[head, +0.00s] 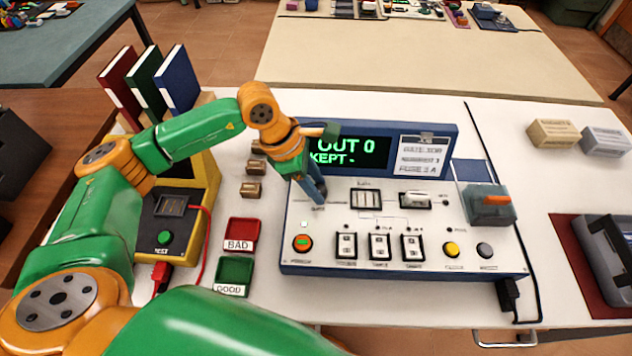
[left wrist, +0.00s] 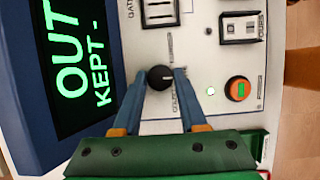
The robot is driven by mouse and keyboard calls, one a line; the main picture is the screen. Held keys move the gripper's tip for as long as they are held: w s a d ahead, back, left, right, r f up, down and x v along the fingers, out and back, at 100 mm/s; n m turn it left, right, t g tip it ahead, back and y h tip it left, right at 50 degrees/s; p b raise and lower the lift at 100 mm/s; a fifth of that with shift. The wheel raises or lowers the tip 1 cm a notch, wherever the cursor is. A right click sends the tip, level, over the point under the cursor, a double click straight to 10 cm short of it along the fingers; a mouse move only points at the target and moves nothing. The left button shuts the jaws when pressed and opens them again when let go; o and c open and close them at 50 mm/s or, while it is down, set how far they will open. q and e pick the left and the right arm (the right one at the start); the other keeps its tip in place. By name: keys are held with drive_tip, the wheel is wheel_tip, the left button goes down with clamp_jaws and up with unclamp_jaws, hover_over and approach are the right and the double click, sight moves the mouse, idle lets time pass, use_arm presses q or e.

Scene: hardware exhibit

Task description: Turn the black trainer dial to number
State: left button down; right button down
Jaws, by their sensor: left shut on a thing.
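The black dial (left wrist: 160,77) is a small round knob with a pale pointer mark, on the white face of the trainer panel (head: 440,225). My left gripper (head: 317,196) reaches down onto the panel's left part and hides the dial in the head view. In the left wrist view, the left gripper's (left wrist: 160,82) two blue fingers stand on either side of the dial, shut on it. The dial's label is partly covered, and its numbers are too small to read. The display (head: 350,151) shows "OUT 0" and "KEPT -" in green. My right gripper is not in view.
An orange button (head: 302,243) and several white switches line the panel's front. A red BAD tray (head: 241,235) and green GOOD tray (head: 235,275) lie left of it, beside a yellow-black tester (head: 170,220). Upright books (head: 177,80) stand behind my left arm.

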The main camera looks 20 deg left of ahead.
use_arm(q)
drive_tip(key=n+b, duration=0.2)
drive_tip(key=n+t+b, duration=0.1)
drive_tip(key=n, duration=0.1)
drive_tip(key=shift+s+d+f+t+y+b, duration=0.1)
drive_tip(key=shift+f+t+y+b, duration=0.1)
drive_tip(key=shift+t+y+b, duration=0.15)
drive_tip(key=n+b, duration=0.2)
drive_tip(key=n, duration=0.1)
drive_tip(key=shift+r+t+y, duration=0.1)
drive_tip(key=shift+t+y, duration=0.25)
drive_tip(key=shift+d+r+n+y+b, duration=0.1)
drive_tip(key=shift+n+y+b, duration=0.2)
drive_tip(key=shift+n+b, duration=0.5)
drive_tip(key=shift+n, duration=0.3)
drive_tip(key=shift+c, duration=2.3)
unclamp_jaws()
drive_tip(key=shift+s+r, duration=0.1)
drive_tip(key=shift+r, duration=0.05)
